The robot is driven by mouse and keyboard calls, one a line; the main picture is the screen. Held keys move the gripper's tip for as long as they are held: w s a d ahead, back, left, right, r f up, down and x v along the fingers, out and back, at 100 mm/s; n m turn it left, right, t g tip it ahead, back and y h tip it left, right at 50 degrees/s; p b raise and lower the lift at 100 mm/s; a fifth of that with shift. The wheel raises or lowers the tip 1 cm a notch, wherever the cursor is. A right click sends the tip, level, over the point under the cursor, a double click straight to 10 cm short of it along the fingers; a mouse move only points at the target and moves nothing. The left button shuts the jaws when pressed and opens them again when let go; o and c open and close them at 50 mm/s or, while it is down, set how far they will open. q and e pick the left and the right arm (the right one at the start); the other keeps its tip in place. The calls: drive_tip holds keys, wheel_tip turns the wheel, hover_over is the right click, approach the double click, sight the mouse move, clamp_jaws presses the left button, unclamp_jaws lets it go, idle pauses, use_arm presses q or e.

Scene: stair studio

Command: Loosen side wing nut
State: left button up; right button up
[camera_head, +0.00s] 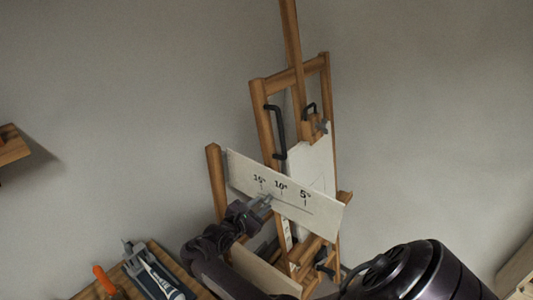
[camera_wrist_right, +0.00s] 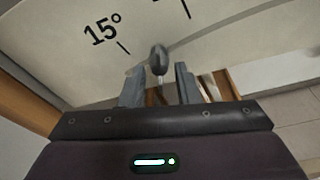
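A pale angle plate marked 15°, 10° and 5° (camera_head: 325,212) is on the side of a wooden easel (camera_head: 262,120). In the right wrist view, a dark grey knob-like piece (camera_wrist_right: 158,60), apparently the side wing nut, stands in front of the plate, below and right of the 15° mark. My right gripper (camera_head: 266,201) is at the plate, below the 10° mark. In the right wrist view its two grey fingers (camera_wrist_right: 160,80) are apart, with the nut between and just beyond their tips. Contact is not visible. In the head view the gripper hides the nut. My left gripper is not in view.
A grey knob (camera_head: 322,127) and black handles (camera_head: 278,132) are higher on the easel. At the lower left, a wooden surface holds a grey tray with a tube (camera_head: 155,275) and an orange-handled tool (camera_head: 104,280). A wooden shelf (camera_head: 12,147) is at the left wall.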

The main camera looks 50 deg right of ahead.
drive_tip(key=f+v, duration=0.1)
drive_tip(key=v, duration=0.5)
drive_tip(key=shift+w, duration=0.15)
drive_tip(key=shift+a+f, duration=0.15)
idle(0.7)
